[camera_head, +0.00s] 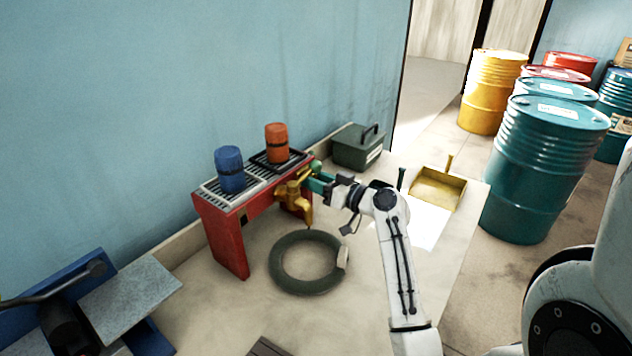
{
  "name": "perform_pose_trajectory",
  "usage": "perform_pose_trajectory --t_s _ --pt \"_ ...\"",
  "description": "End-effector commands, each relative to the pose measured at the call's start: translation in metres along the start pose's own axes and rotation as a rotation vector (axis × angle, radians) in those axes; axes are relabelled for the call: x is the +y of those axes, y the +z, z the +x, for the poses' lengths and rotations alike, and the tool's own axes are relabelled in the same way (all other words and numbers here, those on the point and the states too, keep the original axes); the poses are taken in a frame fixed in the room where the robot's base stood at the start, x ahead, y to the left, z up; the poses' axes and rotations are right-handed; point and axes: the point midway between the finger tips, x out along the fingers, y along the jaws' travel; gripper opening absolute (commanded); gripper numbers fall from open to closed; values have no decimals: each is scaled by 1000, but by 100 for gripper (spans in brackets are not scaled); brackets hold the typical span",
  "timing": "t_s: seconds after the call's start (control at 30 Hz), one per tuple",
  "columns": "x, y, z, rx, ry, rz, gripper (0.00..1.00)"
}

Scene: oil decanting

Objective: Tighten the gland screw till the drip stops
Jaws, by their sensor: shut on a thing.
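A brass tap (292,190) sticks out from the front of the red stand, its spout pointing down. My gripper (312,184) reaches it from the right and is shut at the tap's right side. Teal parts show between my wrist and the brass. The gland screw is hidden by the fingers or too small to make out. A green ball (316,165) sits just above the gripper. I cannot tell whether a drip falls from the spout.
The red stand (228,235) bears a blue can (230,170) and an orange can (276,143) on grates. A hose ring (285,278) lies below the tap. A green box (357,147), yellow tray (438,190) and blue-framed device (90,255) are around. Drums (540,165) stand right.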

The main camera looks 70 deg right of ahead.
Motion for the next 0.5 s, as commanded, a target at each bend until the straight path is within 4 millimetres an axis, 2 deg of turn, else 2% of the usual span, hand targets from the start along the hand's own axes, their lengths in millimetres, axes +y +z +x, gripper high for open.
perform_pose_trajectory --t_s 0.2,0.5 --pt "0 0 0 0 0 169 11" --pt "1 0 0 0 1 199 11"
